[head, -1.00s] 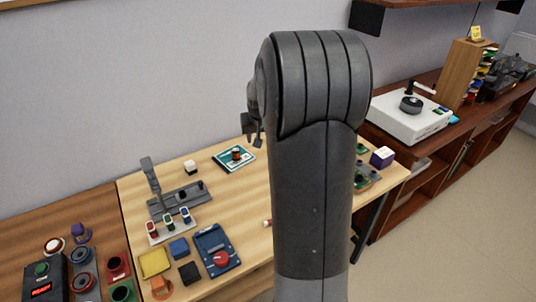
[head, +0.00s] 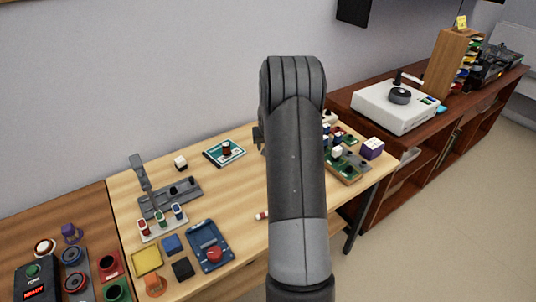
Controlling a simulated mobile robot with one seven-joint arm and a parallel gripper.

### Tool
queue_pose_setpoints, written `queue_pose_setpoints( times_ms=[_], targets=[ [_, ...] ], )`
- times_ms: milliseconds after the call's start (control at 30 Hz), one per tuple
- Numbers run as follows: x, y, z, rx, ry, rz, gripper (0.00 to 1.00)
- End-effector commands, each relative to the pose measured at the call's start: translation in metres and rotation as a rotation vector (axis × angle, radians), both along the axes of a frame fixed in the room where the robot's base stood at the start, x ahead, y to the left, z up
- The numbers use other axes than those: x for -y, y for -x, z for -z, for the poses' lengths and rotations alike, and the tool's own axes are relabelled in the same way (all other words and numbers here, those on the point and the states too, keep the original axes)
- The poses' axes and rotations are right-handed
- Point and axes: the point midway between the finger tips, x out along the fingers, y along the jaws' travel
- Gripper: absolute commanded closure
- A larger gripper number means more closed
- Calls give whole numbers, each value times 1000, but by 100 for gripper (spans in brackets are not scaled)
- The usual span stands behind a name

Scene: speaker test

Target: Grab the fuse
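A small cylinder with red and white parts (head: 262,216) lies on the light wooden table, right at the left edge of my arm; it may be the fuse, but it is too small and too covered to be sure. My gripper (head: 258,138) is almost wholly hidden behind my raised arm. Only a dark bit of it shows at the arm's left side, above the table's back part and apart from the cylinder. Whether its fingers are open or hold anything does not show.
A white turntable (head: 396,105) stands on the dark cabinet. The table's middle is mostly bare.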

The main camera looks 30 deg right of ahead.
Motion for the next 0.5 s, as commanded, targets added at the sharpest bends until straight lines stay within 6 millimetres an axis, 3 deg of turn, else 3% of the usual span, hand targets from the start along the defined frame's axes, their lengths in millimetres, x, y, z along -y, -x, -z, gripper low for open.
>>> queue_pose_setpoints(
  times_ms=[333, 500],
  targets=[
    [14, -13, 38, -2, -1, -1, 55],
    [16, -17, 46, 1, 0, 0, 55]
  ],
)
